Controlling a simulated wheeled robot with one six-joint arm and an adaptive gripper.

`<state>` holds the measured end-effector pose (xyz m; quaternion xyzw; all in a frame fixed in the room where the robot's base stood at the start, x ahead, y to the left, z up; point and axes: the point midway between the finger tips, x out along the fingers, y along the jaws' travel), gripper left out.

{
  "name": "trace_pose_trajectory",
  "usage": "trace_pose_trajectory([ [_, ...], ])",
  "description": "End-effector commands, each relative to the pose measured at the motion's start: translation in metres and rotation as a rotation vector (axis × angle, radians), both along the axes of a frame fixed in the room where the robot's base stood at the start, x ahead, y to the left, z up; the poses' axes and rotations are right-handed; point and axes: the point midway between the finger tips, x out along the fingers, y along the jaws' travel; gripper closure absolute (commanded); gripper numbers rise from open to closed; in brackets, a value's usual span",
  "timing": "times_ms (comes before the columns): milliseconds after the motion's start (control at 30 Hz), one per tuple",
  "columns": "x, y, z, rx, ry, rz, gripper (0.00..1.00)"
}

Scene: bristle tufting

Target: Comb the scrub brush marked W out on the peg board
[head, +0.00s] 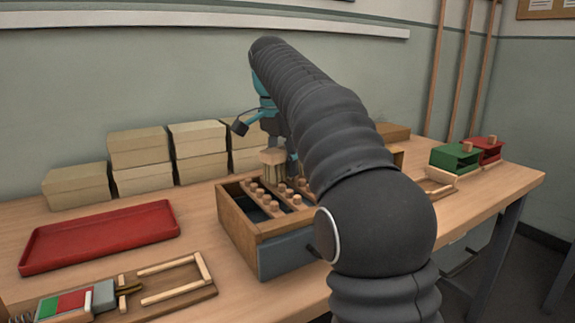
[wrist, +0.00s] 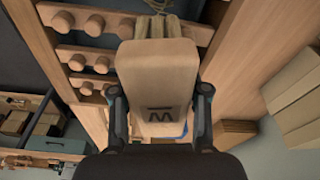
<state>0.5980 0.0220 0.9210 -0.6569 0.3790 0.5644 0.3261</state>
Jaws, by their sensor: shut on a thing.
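The scrub brush (wrist: 157,70) is a pale wooden block with a dark W, underlined, on the face toward the wrist camera. My gripper (wrist: 160,97) is shut on it, one finger at each side. In the head view the brush (head: 274,157) is upright over the peg board, its tan bristles pointing down. The peg board (head: 233,214) is a wooden frame with rows of round pegs on slats. The bristles are close to the pegs at its back; I cannot tell whether they touch. My arm hides the board's right part.
A red tray (head: 100,236) lies at left, with a wooden fixture (head: 178,291) in front. Tan boxes (head: 139,148) are stacked along the wall. A green box (head: 455,158) and a red box (head: 489,149) stand at the table's right end. Bare table lies between tray and peg board.

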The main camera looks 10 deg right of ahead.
Motion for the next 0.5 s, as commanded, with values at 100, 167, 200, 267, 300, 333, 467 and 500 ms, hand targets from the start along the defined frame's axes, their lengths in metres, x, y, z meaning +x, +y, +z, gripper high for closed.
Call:
trace_pose_trajectory([
  [100,0.003,0.001,-0.002,0.0,0.001,0.001,0.87],
  [167,0.004,0.001,-0.001,0.0,0.001,0.001,0.87],
  [200,0.004,0.001,0.001,0.0,0.001,0.001,0.87],
  [267,0.004,0.001,0.004,0.0,0.001,0.0,0.87],
  [300,0.004,0.001,0.008,0.0,0.0,0.0,0.87],
  [333,0.004,0.001,0.01,0.0,0.0,0.0,0.87],
  [467,0.004,0.001,0.018,0.0,0.0,0.0,0.87],
  [500,0.004,0.001,0.021,0.0,-0.001,0.0,0.87],
])
